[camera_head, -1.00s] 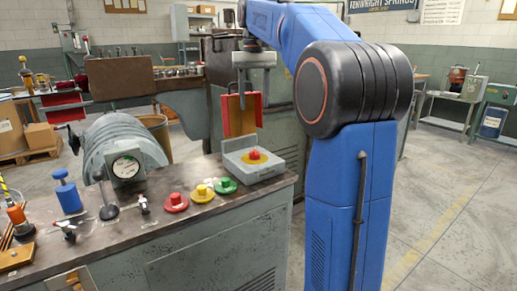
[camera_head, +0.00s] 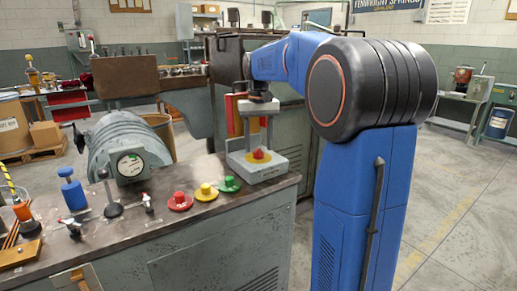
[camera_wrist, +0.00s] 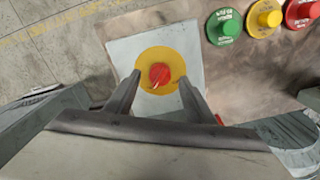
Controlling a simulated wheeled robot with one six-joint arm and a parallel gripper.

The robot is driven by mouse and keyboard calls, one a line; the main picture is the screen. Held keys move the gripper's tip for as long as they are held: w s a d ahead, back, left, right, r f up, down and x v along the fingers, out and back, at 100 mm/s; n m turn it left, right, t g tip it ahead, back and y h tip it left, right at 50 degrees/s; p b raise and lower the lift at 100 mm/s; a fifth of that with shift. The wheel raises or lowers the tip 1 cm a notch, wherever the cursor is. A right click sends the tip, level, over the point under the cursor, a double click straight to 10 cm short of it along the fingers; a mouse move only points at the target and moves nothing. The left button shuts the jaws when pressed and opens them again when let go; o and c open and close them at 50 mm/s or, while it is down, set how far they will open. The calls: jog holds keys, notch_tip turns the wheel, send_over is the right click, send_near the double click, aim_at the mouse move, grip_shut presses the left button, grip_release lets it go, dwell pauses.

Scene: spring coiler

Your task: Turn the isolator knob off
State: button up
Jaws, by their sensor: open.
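The isolator knob (camera_head: 258,154) is red on a yellow disc, set on top of a grey box (camera_head: 272,171) at the bench's right end. In the wrist view the red knob (camera_wrist: 159,74) shows a small pale pointer mark and lies just beyond and between the fingertips. My gripper (camera_head: 256,146) points down above the box. Its two fingers (camera_wrist: 155,90) are apart, one on each side of the knob. I cannot tell whether either finger touches it.
Red (camera_head: 179,202), yellow (camera_head: 205,192) and green (camera_head: 229,185) buttons line the bench left of the box. A red upright panel (camera_head: 232,117) stands behind it.

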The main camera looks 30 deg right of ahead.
jog(key=shift+f, duration=1.05)
jog(key=c, duration=1.1)
jog(key=shift+o, duration=0.2)
